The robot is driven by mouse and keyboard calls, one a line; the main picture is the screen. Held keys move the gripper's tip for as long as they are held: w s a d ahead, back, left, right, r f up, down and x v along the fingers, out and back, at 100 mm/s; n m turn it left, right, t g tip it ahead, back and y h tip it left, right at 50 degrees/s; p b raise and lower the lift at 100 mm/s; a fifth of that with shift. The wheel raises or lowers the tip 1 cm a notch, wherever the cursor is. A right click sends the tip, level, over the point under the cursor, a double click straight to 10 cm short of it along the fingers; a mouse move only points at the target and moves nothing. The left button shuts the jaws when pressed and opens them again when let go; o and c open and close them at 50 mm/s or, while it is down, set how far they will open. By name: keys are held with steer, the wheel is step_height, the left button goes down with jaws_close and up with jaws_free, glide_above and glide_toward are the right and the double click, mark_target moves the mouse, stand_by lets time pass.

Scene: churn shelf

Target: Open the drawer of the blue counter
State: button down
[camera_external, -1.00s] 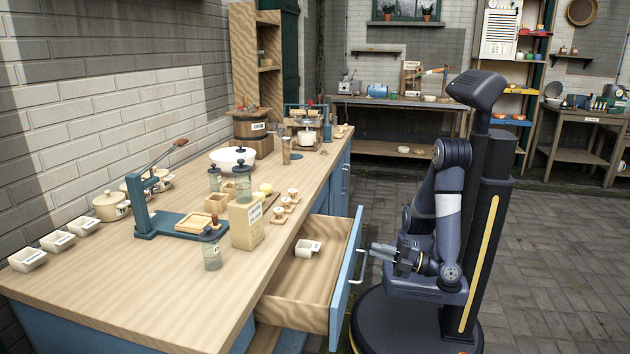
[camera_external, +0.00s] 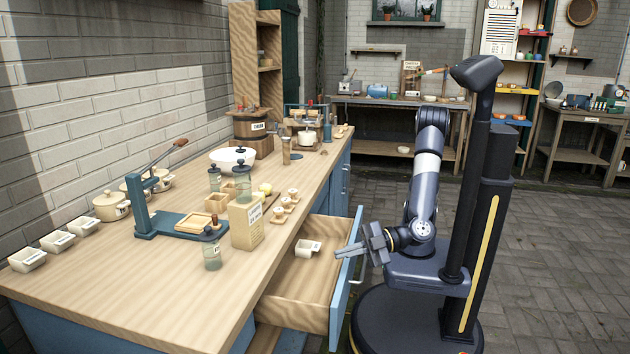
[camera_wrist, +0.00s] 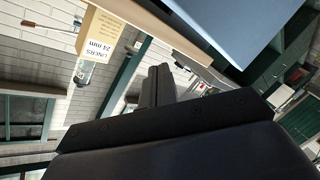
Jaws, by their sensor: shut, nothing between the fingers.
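The drawer (camera_external: 290,296) of the blue counter (camera_external: 120,292) stands pulled out in the external view, with a small white cup (camera_external: 307,248) inside. Its blue front (camera_external: 343,285) faces my body. My gripper (camera_external: 340,254) is shut and empty, with its fingertips at about the top edge of the drawer front; whether they touch it I cannot tell. The drawer handle is largely hidden by my gripper and arm. In the wrist view my shut fingers (camera_wrist: 158,84) point up, and a pale blue panel (camera_wrist: 240,25) lies at the top right.
The counter top holds a cream box (camera_external: 246,225), a glass jar (camera_external: 212,255), a teal press (camera_external: 165,215), a white bowl (camera_external: 232,157) and several small cups. The paved floor (camera_external: 560,260) right of my base is clear.

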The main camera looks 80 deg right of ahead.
steer(key=w+a+f+m+g+p, duration=0.1)
steer(key=w+f+m+g+p, duration=0.1)
steer(key=w+m+g+p, duration=0.55)
steer(key=w+d+r+m+g+h+p, duration=0.15)
steer(key=d+m+g+h, duration=0.35)
steer(key=d, duration=0.8)
steer(key=d+r+m+g+h+p, duration=0.1)
steer(key=d+m+g+h+p, duration=0.15)
steer(key=d+g, duration=0.7)
steer(key=s+d+f+t, duration=0.1)
steer(key=f, duration=0.3)
steer(key=s+d+f+t+b, duration=0.1)
steer(key=f, duration=0.4)
steer(key=s+d+f+t, duration=0.1)
steer(key=f, duration=0.3)
steer(key=shift+s+d+f+b, duration=0.2)
steer(key=shift+s+f+b, duration=0.1)
steer(key=shift+s+b, duration=0.1)
